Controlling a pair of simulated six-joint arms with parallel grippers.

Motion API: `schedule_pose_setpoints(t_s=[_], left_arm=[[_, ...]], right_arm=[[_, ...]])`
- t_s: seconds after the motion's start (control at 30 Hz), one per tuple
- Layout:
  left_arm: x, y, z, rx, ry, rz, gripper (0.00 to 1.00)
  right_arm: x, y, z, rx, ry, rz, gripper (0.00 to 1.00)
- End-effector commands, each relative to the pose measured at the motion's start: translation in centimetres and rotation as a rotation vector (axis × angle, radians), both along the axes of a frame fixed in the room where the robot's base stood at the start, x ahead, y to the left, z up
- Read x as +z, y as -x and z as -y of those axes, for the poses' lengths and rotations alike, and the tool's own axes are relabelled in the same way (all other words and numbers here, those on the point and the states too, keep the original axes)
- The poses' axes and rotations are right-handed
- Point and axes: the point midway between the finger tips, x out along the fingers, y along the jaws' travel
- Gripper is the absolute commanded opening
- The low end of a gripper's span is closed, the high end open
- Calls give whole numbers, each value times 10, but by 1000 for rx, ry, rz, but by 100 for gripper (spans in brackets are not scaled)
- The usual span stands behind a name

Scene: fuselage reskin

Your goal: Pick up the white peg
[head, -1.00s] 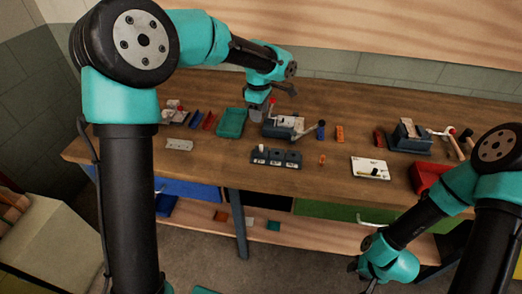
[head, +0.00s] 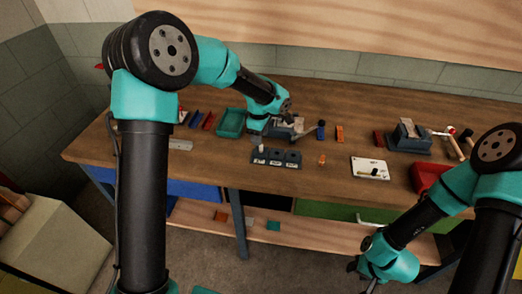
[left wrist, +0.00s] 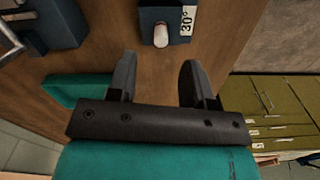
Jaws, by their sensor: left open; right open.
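The white peg (head: 261,148) stands in the left end of a dark block with round sockets (head: 276,162) near the front of the workbench. In the left wrist view the white peg (left wrist: 161,36) shows pale with a reddish tip area, in the dark block (left wrist: 150,17) beside a "30°" label. My left gripper (left wrist: 156,66) is open and empty, and the peg lies just beyond its fingertips, roughly in line with the gap. In the head view its fingers are largely hidden by the arm. My right gripper (head: 360,278) is low at the front, away from the block.
A green tray (head: 231,123) sits left of my left gripper, and a blue vise-like fixture (head: 287,130) stands behind the block. A small orange piece (head: 322,160) and a white board (head: 370,168) lie to the right. A red bin (head: 428,178) is farther right.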

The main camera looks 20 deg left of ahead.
Motion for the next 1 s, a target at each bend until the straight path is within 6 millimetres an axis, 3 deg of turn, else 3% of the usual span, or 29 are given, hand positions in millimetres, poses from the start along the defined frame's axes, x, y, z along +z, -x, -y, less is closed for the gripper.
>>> schedule_pose_setpoints(t_s=[0.5, 1.0], left_arm=[[-51, 0, 5, 0, 0, -1, 46], [-52, 0, 5, 0, 0, 0, 46]], right_arm=[[0, 0, 0, 0, 0, 0, 43], [0, 0, 0, 0, 0, 0, 43]])
